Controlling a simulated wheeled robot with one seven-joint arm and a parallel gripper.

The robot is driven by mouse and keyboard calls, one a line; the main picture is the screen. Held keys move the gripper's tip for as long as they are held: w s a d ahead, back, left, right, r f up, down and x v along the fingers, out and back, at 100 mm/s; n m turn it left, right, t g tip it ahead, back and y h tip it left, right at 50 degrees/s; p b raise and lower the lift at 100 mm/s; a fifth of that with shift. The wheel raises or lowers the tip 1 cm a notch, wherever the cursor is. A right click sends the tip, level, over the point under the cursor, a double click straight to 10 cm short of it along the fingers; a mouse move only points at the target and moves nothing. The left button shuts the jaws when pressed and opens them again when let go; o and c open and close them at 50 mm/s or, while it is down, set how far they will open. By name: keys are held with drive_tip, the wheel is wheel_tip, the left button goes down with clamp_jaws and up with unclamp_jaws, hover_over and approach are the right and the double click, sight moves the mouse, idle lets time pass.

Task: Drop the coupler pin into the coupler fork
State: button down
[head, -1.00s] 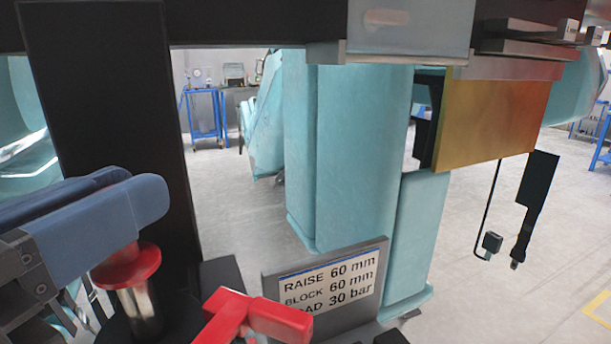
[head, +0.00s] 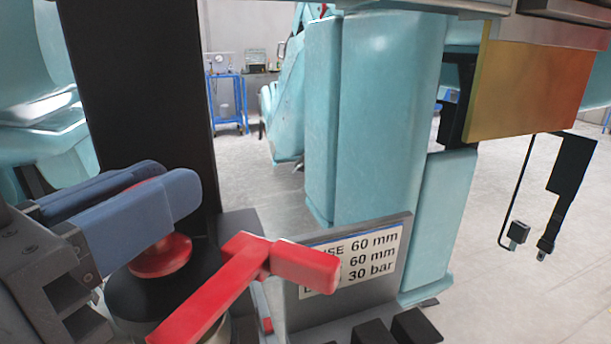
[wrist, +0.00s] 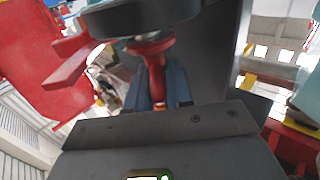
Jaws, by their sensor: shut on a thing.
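My gripper (head: 172,184), with blue fingers, is at the lower left of the head view, shut on a red-headed pin (head: 162,260). The pin's red collar shows below the fingers, just above a dark round part (head: 115,298). In the wrist view the pin's red stem (wrist: 157,85) is between the two fingers, and its collar is close to the dark part (wrist: 140,17). The pin's lower shaft is mostly hidden. I cannot tell whether it is inside the dark part, or whether that part is the coupler fork.
A red lever (head: 215,297) stands close to the right of the dark part. Behind it is a grey sign plate (head: 350,262). A dark upright post (head: 140,110) rises behind my gripper. Teal columns (head: 385,120) stand farther back, with open floor to the right.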

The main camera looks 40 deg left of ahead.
drive_tip(key=c, duration=0.9)
unclamp_jaws()
drive_tip(key=shift+f, duration=0.1)
drive_tip(key=v, duration=0.7)
drive_tip(key=shift+s+d, duration=0.1)
drive_tip(key=shift+s, duration=0.25)
